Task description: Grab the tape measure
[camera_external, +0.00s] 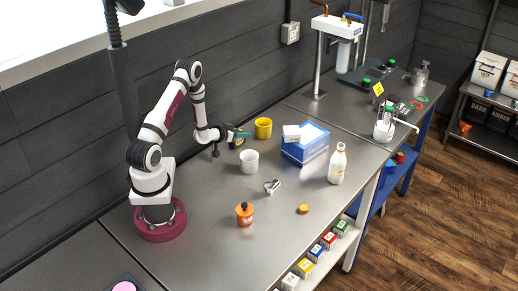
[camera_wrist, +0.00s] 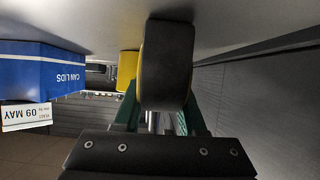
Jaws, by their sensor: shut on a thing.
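The tape measure (camera_wrist: 166,65) is a dark, rounded block with yellow edges, large in the middle of the wrist view. My gripper (camera_wrist: 160,105) has green fingers on both sides of it and is shut on it. The tape measure hides the fingertips in part. In the external view my gripper (camera_external: 242,135) is behind the white cup and left of the yellow cup. The tape measure shows there only as a small dark and yellow patch (camera_external: 237,143). Whether it touches the table cannot be told.
The white cup (camera_external: 249,162) and yellow cup (camera_external: 263,128) stand close by. A blue box (camera_external: 306,145) bears a small white box (camera_external: 291,133). A white bottle (camera_external: 337,164), a silver metal object (camera_external: 272,187), an orange bottle (camera_external: 244,214) and an orange disc (camera_external: 303,209) stand farther forward.

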